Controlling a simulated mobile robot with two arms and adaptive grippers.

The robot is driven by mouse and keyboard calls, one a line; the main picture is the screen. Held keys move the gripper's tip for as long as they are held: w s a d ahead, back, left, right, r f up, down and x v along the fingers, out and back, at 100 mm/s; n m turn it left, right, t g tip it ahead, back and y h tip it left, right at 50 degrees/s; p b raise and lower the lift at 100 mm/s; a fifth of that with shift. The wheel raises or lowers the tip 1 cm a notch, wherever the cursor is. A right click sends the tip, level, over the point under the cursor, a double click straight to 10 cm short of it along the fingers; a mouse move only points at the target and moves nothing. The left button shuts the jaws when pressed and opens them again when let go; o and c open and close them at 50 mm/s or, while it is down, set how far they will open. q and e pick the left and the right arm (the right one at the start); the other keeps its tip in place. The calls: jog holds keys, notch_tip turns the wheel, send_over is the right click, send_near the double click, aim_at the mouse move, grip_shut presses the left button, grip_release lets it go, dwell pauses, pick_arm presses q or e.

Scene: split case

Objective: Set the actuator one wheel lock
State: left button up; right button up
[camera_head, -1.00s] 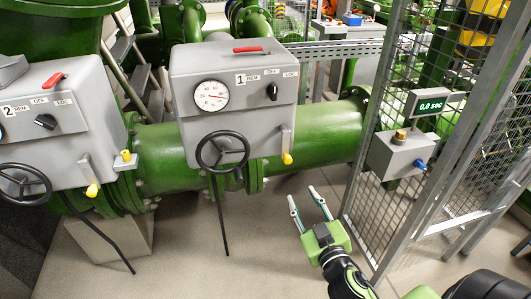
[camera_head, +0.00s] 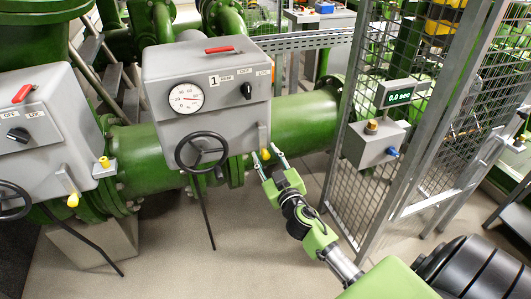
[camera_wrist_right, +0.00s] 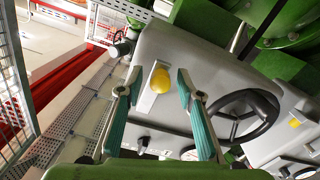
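Actuator one (camera_head: 235,115) is a grey box labelled 1 on a green pipe, with a dial gauge (camera_head: 186,98), a black selector knob (camera_head: 246,90) and a black handwheel (camera_head: 201,152). Its wheel lock (camera_head: 265,153) is a small lever with a yellow tip at the box's lower right. My right gripper (camera_head: 266,151) is open, its fingertips close to the yellow tip. In the right wrist view the yellow tip (camera_wrist_right: 161,80) appears between the two spread fingers (camera_wrist_right: 159,74), with gaps on both sides. Contact is not visible. My left gripper is not in view.
A second grey actuator (camera_head: 40,135) with its own handwheel stands at the left. A mesh fence (camera_head: 350,185) carries a button box (camera_head: 375,143) and a 0.0 sec display (camera_head: 399,97) right of my arm. Bare floor lies in front.

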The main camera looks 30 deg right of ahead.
jog(key=shift+w, duration=0.3)
grip_shut()
jog(key=shift+d, duration=0.1)
